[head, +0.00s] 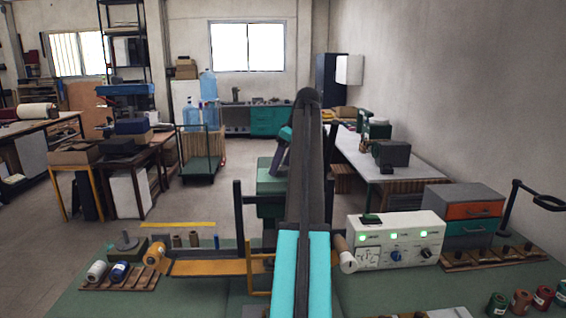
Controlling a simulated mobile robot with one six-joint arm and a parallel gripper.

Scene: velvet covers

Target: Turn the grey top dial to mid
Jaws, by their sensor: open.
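A white control box (408,226) stands on the green bench to the right of my arm. Its front has several lit green lamps, a gauge (369,255), a blue knob (397,256) and a small dark knob (425,253). A dark flat piece (371,218) sits on its top. I cannot tell which of these is the grey top dial, and no pointer setting is readable. My arm rises through the middle of the view and bends over away from me. My gripper cannot be made out; the upright arm covers that area.
An orange-and-grey drawer unit (473,212) stands right of the box, with a dark lamp-like stand (513,205) beyond. A cream roll (345,255) lies at the box's left. Several spools (521,300) stand front right.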

